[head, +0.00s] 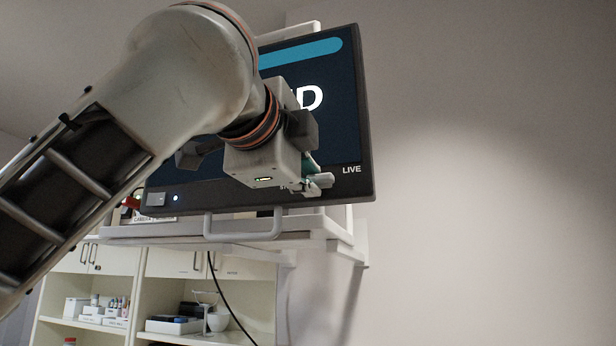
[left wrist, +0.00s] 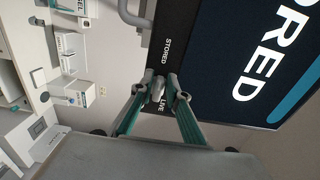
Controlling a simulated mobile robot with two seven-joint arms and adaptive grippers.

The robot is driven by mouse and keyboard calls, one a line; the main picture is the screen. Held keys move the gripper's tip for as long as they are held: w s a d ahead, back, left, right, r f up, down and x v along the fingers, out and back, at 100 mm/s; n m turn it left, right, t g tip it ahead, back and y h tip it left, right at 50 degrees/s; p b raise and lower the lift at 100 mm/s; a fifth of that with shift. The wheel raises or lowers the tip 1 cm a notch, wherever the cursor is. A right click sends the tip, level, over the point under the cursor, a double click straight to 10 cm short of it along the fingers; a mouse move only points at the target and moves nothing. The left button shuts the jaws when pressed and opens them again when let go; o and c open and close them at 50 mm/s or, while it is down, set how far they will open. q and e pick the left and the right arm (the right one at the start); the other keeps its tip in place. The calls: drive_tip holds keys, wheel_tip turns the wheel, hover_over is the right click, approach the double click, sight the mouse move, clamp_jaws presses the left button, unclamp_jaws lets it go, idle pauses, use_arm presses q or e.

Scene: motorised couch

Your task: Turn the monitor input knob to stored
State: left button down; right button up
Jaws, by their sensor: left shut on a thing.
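The monitor (head: 365,120) hangs in front of me, its dark screen partly hidden by my left arm; a large white "D" shows. In the left wrist view, the screen (left wrist: 245,60) reads "ORED" in large sideways letters. The grey input knob (left wrist: 157,88) sits on the lower bezel between the labels STORED and LIVE. My left gripper (head: 318,183) is at the bezel near LIVE. In the left wrist view its two teal fingers (left wrist: 160,97) are on either side of the knob, shut on it. The knob's exact pointing direction is hard to tell. My right gripper is not in view.
A white shelf with a handle rail (head: 245,236) is below the monitor. Cabinets and shelves (head: 190,262) with boxes and a white bowl stand lower left. A black cable (head: 222,300) hangs down. The wall at right is bare, with free room.

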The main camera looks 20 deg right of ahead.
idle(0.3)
use_arm(q)
drive_tip(key=c, duration=2)
unclamp_jaws()
drive_tip(key=shift+o, duration=0.2)
drive_tip(key=v, duration=1.2)
drive_tip(key=shift+w, duration=0.1)
